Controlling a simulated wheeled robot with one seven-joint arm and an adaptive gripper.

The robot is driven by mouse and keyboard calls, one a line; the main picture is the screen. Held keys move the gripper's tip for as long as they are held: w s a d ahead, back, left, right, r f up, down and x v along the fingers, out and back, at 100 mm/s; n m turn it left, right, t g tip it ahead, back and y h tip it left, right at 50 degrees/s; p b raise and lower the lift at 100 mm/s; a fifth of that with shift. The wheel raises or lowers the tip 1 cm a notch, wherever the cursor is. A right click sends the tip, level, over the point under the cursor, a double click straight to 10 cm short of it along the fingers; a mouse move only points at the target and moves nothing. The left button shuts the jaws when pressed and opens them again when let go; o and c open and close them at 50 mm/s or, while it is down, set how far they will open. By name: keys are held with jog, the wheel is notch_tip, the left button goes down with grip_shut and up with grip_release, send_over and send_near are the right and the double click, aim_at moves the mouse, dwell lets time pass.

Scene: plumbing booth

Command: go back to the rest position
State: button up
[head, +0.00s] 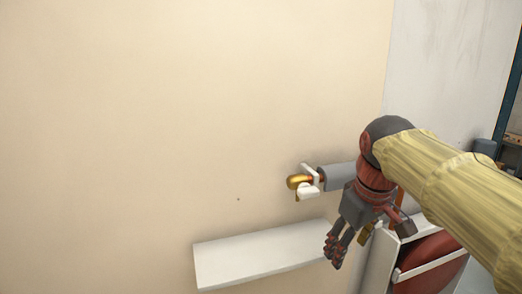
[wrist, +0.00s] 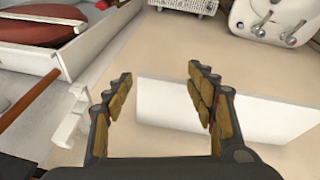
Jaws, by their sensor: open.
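My gripper (head: 350,244) is open and hangs in front of the cream wall, on the right side of the head view. Its two fingers are spread, with nothing between them. In the wrist view my gripper (wrist: 160,84) also shows open and empty, with tan pads on dark fingers. The rest position itself is not marked in either view.
A white ledge (head: 262,254) lies low and left of my gripper. A brass-coloured fitting (head: 297,182) with white parts is above the ledge. A red object (head: 430,252) in a white frame is lower right. A white fixture with knobs (wrist: 274,18) shows in the wrist view.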

jog(key=s+f+m+b, duration=0.2)
jog(key=s+f+b, duration=0.4)
jog(key=f, duration=0.6)
jog(key=s+f+m+t+b, duration=0.1)
jog(key=s+f+b, duration=0.5)
jog(key=f, duration=0.6)
jog(key=s+f+m+t+b, duration=0.1)
jog(key=s+f+m+b, duration=0.1)
jog(key=s+f+b, duration=0.4)
notch_tip(320, 180, down, 7)
jog(key=b, duration=0.3)
jog(key=shift+m, duration=0.4)
jog(key=shift+o, duration=0.3)
